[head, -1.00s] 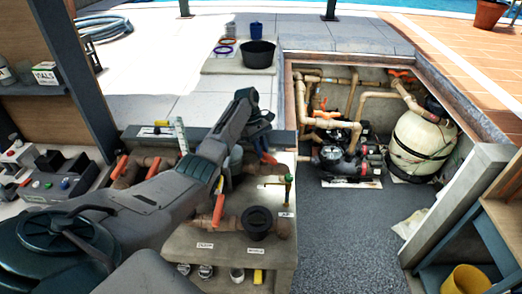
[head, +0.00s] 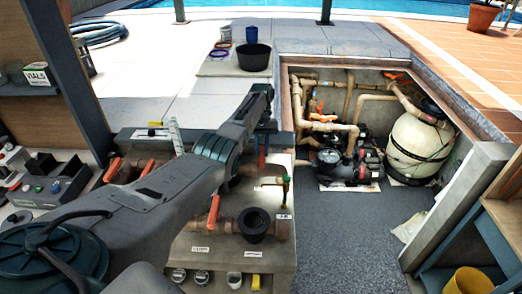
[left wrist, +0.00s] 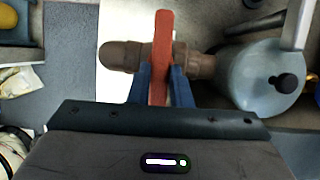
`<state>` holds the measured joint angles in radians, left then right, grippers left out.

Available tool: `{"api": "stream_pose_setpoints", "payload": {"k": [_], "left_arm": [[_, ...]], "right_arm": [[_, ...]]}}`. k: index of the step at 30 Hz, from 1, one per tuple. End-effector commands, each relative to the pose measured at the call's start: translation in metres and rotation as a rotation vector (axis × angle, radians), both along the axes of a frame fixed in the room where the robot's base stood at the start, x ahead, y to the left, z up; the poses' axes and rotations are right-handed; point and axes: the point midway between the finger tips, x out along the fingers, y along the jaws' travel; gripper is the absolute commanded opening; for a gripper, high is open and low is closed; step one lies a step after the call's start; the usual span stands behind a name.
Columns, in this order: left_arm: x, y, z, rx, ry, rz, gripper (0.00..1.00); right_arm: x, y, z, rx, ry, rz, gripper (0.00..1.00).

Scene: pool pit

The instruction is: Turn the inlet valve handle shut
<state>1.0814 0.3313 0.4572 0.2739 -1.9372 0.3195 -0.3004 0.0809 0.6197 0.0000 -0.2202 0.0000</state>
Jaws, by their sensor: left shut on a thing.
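My left gripper (left wrist: 160,85) is shut on an orange-red lever handle (left wrist: 161,40), with one blue finger on each side. The handle lies across a brown pipe (left wrist: 120,56) at about a right angle in the left wrist view. Beside it on the right is a grey-blue round housing with a dark knob (left wrist: 262,80). In the head view my left gripper (head: 263,133) is over the far right of the bench, and part of the orange handle (head: 262,158) shows below it. My arm hides much of the pipework. My right gripper is not in view.
Other orange handles stand on the bench, one near its middle (head: 213,212) and one at the left (head: 113,170). A black cup-like fitting (head: 254,224) and a green-topped brass tap (head: 285,181) are close by. The pit floor (head: 340,235) is clear.

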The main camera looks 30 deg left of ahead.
Motion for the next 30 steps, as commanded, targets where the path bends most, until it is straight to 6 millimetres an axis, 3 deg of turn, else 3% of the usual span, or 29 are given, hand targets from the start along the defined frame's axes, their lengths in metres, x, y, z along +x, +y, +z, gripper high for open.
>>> {"api": "stream_pose_setpoints", "payload": {"k": [20, 21, 24, 30], "left_arm": [[0.0016, -0.0002, 0.0019, 0.001, -0.004, -0.060, 0.00], [0.0016, -0.0003, 0.0018, 0.000, -0.004, -0.060, 0.24], [0.0014, -0.0003, 0.0015, 0.001, -0.004, -0.060, 0.40], [0.0009, -0.0004, 0.0008, 0.000, -0.002, -0.059, 0.40]], "right_arm": [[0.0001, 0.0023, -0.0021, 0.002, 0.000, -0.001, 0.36], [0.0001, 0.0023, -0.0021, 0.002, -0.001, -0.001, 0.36], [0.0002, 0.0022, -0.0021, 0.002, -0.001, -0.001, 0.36], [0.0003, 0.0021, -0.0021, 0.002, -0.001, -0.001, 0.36]]}}
